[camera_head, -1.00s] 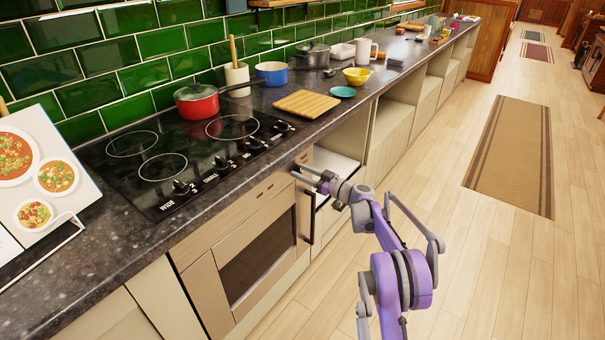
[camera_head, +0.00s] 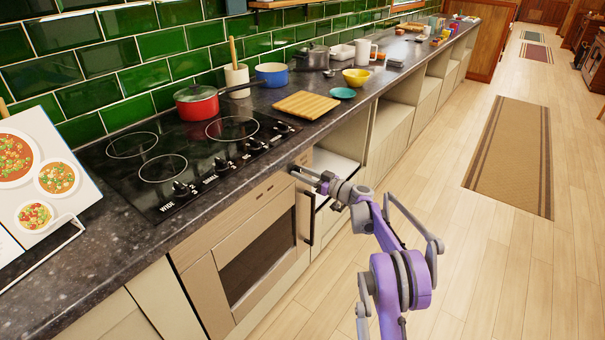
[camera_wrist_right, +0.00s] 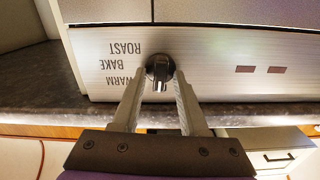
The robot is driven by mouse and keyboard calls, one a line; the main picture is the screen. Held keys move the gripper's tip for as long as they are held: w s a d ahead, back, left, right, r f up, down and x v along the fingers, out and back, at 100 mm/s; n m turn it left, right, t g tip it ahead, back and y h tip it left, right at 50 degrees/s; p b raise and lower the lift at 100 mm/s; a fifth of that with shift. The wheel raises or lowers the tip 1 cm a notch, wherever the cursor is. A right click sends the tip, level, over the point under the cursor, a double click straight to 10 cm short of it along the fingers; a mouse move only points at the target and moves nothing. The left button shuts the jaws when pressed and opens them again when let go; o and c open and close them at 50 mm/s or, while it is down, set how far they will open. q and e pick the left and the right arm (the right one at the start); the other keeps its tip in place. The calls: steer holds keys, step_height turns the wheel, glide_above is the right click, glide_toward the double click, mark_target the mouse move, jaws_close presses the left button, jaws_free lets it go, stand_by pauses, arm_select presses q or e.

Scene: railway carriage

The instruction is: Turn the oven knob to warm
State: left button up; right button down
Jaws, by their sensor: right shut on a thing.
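The oven knob (camera_wrist_right: 158,68) is small, dark and round with a metallic grip bar, on a brushed metal panel (camera_wrist_right: 215,55) in the right wrist view. The words ROAST, BAKE and WARM (camera_wrist_right: 125,80) appear upside down to its left. The bar points toward the bottom of that picture; I cannot tell which word it is set to. My right gripper (camera_wrist_right: 160,80) is shut on the knob, one finger on each side. In the head view my right gripper (camera_head: 301,173) is at the oven front, hiding the knob. My left gripper is not in view.
The oven (camera_head: 262,258) has a dark vertical handle (camera_head: 306,218) just below my right gripper. Above it is a black cooktop (camera_head: 180,155) with its own knobs and a red pot (camera_head: 196,102). A cutting board (camera_head: 306,104) lies on the counter. The floor (camera_head: 480,270) to the right is clear.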

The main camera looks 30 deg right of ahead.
steer(key=m+p, duration=0.1)
steer(key=m, duration=0.7)
steer(key=shift+d+m, duration=0.1)
steer(key=shift+m, duration=0.2)
stand_by(0.3)
steer(key=c, duration=0.8)
jaws_free()
steer(key=v, duration=1)
steer(key=shift+s+p, duration=0.35)
steer(key=shift+p, duration=0.1)
steer(key=shift+d, duration=0.1)
